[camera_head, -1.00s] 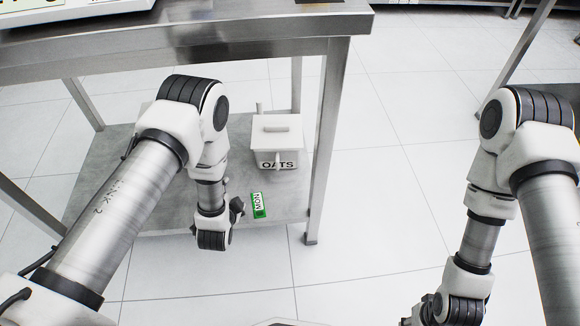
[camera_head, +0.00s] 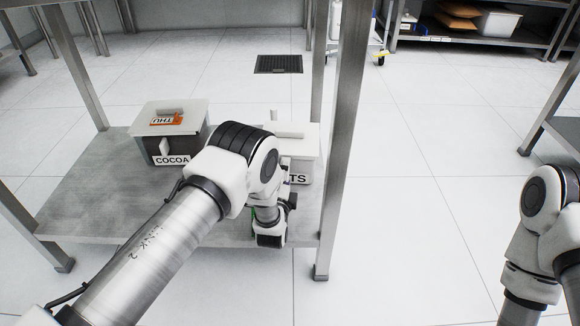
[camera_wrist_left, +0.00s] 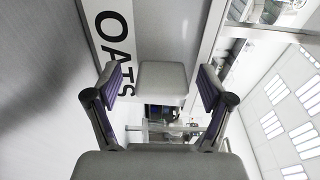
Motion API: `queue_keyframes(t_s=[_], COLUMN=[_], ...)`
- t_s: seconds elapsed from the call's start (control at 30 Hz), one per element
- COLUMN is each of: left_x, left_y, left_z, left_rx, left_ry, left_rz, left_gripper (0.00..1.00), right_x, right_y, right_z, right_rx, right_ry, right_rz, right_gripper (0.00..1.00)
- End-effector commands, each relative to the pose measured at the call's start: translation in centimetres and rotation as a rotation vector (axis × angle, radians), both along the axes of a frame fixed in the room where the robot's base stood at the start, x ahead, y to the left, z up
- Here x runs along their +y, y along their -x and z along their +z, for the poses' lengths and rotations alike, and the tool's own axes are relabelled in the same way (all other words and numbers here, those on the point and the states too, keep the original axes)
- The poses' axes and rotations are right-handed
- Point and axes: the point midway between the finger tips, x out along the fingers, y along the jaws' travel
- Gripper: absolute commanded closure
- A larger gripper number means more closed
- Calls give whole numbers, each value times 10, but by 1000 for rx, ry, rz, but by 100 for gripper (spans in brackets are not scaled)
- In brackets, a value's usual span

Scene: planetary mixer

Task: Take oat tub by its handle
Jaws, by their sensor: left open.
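The oat tub (camera_head: 308,150) stands on the lower shelf, partly hidden behind my left arm. Its white lid and the end of its label show. In the left wrist view the tub's wall with the OATS label (camera_wrist_left: 112,35) is close, turned sideways. A pale block that looks like its handle (camera_wrist_left: 163,88) lies between my fingers. My left gripper (camera_wrist_left: 164,78) is open, one finger on each side of the block with gaps. In the head view the gripper (camera_head: 275,222) is low in front of the tub, mostly hidden by its own wrist. My right gripper is out of view.
A cocoa tub (camera_head: 165,150) stands to the left on the same shelf (camera_head: 85,205). A metal table leg (camera_head: 340,150) rises just right of the oat tub. A sliver of the green tag (camera_head: 253,212) shows by my gripper. Open floor lies to the right.

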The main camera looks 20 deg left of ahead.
Motion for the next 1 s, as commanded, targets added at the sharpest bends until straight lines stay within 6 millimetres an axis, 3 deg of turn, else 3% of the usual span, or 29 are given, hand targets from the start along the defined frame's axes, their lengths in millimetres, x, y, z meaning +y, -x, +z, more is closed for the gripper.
queue_keyframes(t_s=[0.2,0.4,0.43,0.77,1.0], left_x=[0,0,0,0,0], left_y=[-1,-1,-1,-2,-2], left_z=[1,1,1,5,22], left_rx=[2,2,2,-5,-6], left_ry=[0,0,0,0,0], left_rz=[0,0,0,0,0], left_gripper=[22,93,100,100,100], right_x=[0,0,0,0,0], right_y=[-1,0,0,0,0], right_z=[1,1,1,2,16], right_rx=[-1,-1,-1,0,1], right_ry=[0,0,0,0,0], right_rz=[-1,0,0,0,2], right_gripper=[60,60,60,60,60])
